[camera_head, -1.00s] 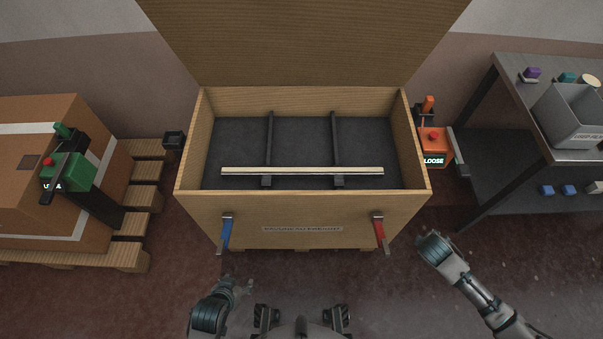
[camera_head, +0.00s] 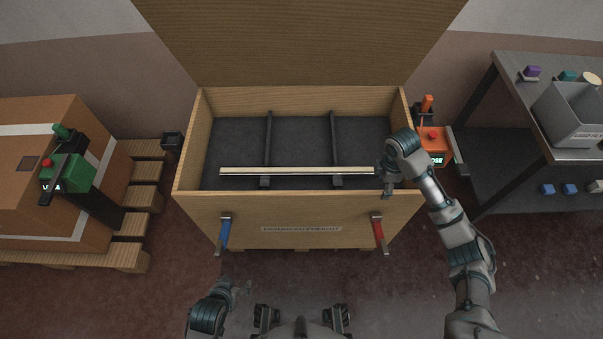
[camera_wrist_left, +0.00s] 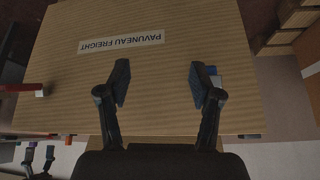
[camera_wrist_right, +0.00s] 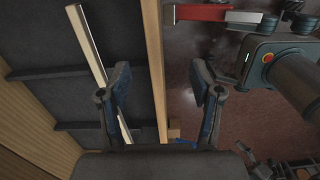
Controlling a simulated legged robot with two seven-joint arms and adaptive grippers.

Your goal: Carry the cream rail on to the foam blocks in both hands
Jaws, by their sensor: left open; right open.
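The cream rail (camera_head: 297,171) lies lengthwise inside the open wooden crate (camera_head: 300,205), near its front wall and across two dark crossbars. My right gripper (camera_head: 388,187) is open at the crate's front right corner, close to the rail's right end. In the right wrist view, the open fingers (camera_wrist_right: 160,88) straddle the crate's front wall, and the rail (camera_wrist_right: 88,45) runs beside and partly behind the left finger. My left gripper (camera_head: 238,286) is low in front of the crate; in its wrist view the fingers (camera_wrist_left: 160,80) are open and empty. I cannot identify the foam blocks.
A blue latch (camera_head: 225,233) and a red latch (camera_head: 378,232) stick out from the crate front. An orange device (camera_head: 432,143) stands right of the crate, with a shelf table (camera_head: 510,95) beyond. A carton (camera_head: 40,190) on a pallet (camera_head: 140,200) stands left.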

